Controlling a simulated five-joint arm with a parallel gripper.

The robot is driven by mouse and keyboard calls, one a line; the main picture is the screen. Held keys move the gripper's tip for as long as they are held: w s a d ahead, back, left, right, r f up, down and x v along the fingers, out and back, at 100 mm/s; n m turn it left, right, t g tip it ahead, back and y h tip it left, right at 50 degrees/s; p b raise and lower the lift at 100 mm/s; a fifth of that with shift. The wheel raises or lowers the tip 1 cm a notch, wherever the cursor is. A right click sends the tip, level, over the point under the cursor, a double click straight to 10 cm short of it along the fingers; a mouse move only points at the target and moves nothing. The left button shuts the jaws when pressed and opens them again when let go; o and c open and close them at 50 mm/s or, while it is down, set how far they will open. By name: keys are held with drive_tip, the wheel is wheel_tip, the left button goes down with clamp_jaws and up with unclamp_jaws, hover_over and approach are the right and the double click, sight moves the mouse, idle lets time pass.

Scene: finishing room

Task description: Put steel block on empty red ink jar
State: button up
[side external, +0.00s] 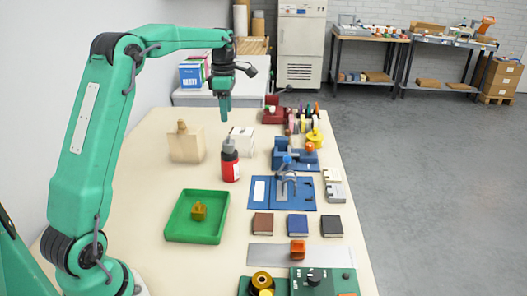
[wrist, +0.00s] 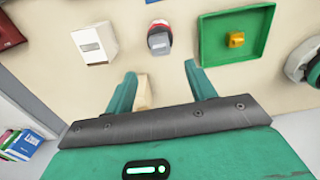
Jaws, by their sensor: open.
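My gripper (side external: 225,108) is high above the table, pointing down. In the wrist view its fingers (wrist: 160,77) are wide apart with nothing held between them.
A green tray (side external: 171,231) holds a brass-coloured piece (side external: 199,211). A wooden block (side external: 187,146) and a white box (side external: 243,139) stand near the bottle. Blue fixtures (side external: 260,192), several small blocks and a metal strip (side external: 268,254) line the right side.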

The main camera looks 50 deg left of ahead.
drive_tip(key=s+d+r+m+t, duration=0.1)
drive_tip(key=s+d+r+m, duration=0.3)
drive_tip(key=s+d+m, duration=0.25)
drive_tip(key=s+d+r+m+t, duration=0.2)
drive_tip(key=s+d+r+m, duration=0.1)
drive_tip(key=s+d+m, duration=0.4)
drive_tip(key=s+d+f+m+t, duration=0.1)
drive_tip(key=s+d+f+m, duration=0.1)
drive_tip(key=s+d+m, duration=0.2)
drive_tip(key=s+d+f+m+t, duration=0.1)
drive_tip(key=s+d+f+m, duration=0.2)
drive_tip(key=s+m, duration=0.6)
drive_tip(key=shift+d+f+t, duration=0.25)
drive_tip(key=shift+d+t, duration=0.05)
drive_tip(key=shift+d, duration=0.4)
